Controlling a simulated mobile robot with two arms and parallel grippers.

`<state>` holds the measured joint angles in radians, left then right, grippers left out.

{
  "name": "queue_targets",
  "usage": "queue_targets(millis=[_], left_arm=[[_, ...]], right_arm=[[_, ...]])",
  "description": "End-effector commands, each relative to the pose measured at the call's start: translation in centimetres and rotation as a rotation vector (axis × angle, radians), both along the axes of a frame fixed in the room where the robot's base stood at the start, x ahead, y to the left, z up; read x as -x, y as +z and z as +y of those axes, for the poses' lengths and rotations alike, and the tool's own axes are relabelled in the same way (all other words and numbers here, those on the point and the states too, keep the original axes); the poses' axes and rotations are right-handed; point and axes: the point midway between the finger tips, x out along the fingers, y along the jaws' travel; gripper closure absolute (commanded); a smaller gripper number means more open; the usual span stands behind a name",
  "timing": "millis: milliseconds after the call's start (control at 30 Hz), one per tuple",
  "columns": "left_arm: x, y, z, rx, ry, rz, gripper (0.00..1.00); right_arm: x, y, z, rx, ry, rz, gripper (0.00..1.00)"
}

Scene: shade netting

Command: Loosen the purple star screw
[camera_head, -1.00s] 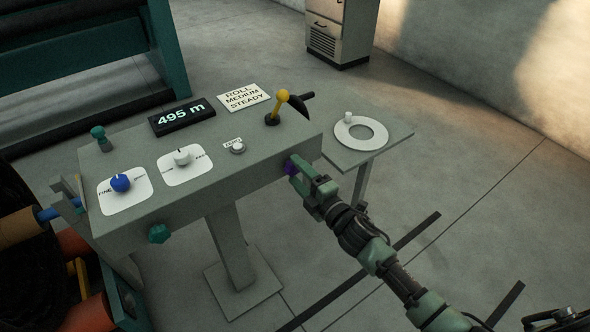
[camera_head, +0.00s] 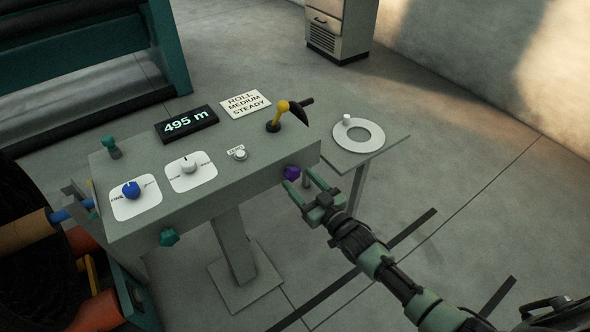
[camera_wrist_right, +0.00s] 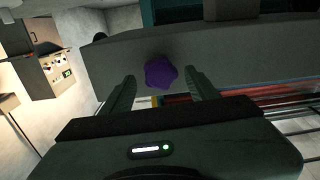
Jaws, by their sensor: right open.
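The purple star screw (camera_head: 291,173) sits on the front face of the grey console (camera_head: 262,181), near its right end. My right gripper (camera_head: 297,188) is open, just in front of and below the screw, with its fingers pointing at the console. In the right wrist view the purple star screw (camera_wrist_right: 160,72) shows whole, between and beyond the tips of the right gripper (camera_wrist_right: 160,85). The fingers appear apart from it. My left gripper is not seen.
A teal star knob (camera_head: 169,238) is on the console's front face at left. On top are a blue dial (camera_head: 131,189), a white dial (camera_head: 189,163), a display (camera_head: 186,123) and a yellow lever (camera_head: 279,112). A side table (camera_head: 385,150) holds a white ring (camera_head: 366,138).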

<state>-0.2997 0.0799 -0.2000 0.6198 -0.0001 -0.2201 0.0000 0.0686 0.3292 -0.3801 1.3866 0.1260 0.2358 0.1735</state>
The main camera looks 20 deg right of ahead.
Motion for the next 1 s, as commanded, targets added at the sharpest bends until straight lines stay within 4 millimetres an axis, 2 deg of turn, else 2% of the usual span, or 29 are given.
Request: queue_targets(millis=[367, 800, 1000], left_arm=[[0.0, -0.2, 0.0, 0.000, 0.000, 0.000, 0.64], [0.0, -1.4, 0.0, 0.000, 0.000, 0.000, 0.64], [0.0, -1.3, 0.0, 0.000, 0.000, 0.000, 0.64]], right_arm=[[-0.1, -0.2, 0.1, -0.037, 0.000, 0.013, 0.41], [-2.3, -0.2, 0.8, -0.033, 0.001, 0.012, 0.41], [-2.3, -0.1, 0.9, -0.033, 0.001, 0.013, 0.41]])
